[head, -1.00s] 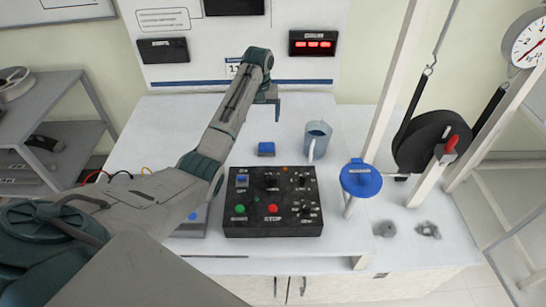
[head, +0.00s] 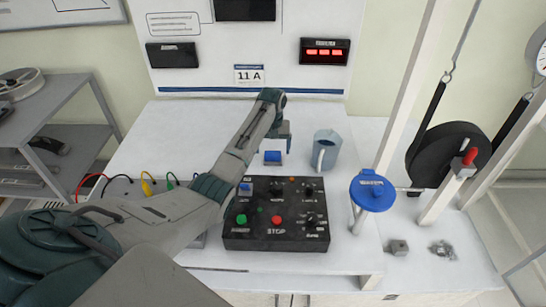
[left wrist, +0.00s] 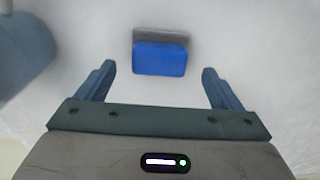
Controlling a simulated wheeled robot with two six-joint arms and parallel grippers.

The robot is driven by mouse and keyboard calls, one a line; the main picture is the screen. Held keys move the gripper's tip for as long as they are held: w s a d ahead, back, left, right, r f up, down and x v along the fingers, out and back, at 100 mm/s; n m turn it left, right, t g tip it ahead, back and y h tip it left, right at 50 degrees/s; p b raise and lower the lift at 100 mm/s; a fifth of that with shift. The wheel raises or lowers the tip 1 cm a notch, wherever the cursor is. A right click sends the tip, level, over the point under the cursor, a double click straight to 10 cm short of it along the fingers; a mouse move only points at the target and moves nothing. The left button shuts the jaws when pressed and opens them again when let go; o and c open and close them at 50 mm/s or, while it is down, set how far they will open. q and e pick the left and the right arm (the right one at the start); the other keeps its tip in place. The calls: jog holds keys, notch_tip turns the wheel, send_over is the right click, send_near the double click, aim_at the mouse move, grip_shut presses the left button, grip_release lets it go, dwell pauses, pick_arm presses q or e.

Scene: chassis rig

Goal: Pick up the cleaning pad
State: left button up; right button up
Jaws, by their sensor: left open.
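The cleaning pad is a small blue block with a grey strip along one side; it lies on the white bench behind the black control box. It shows in the head view as the pad (head: 272,157) and in the left wrist view as the blue pad (left wrist: 160,58). My left gripper (head: 285,140) is above the bench, close to the pad. In the left wrist view the left gripper (left wrist: 158,82) is open, its fingers wide apart, with the pad ahead and between their lines, not touching. My right gripper is in neither view.
A grey-blue mug (head: 325,150) stands just right of the pad. The black control box (head: 276,213) with buttons and knobs lies in front. A blue round disc (head: 372,193) and a frame with a black wheel (head: 447,145) stand to the right.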

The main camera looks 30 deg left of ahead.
aim_at(273, 152)
pick_arm(q)
jog(key=shift+d+f, duration=0.1)
jog(key=shift+f, duration=1.5)
jog(key=shift+c, duration=0.5)
jog(key=c, duration=1)
jog(key=shift+r, duration=0.1)
notch_tip(273, 152, up, 10)
jog(key=shift+f+b, duration=0.1)
jog(key=shift+b, duration=0.5)
jog(key=shift+o, duration=1.1)
jog(key=shift+c, duration=0.5)
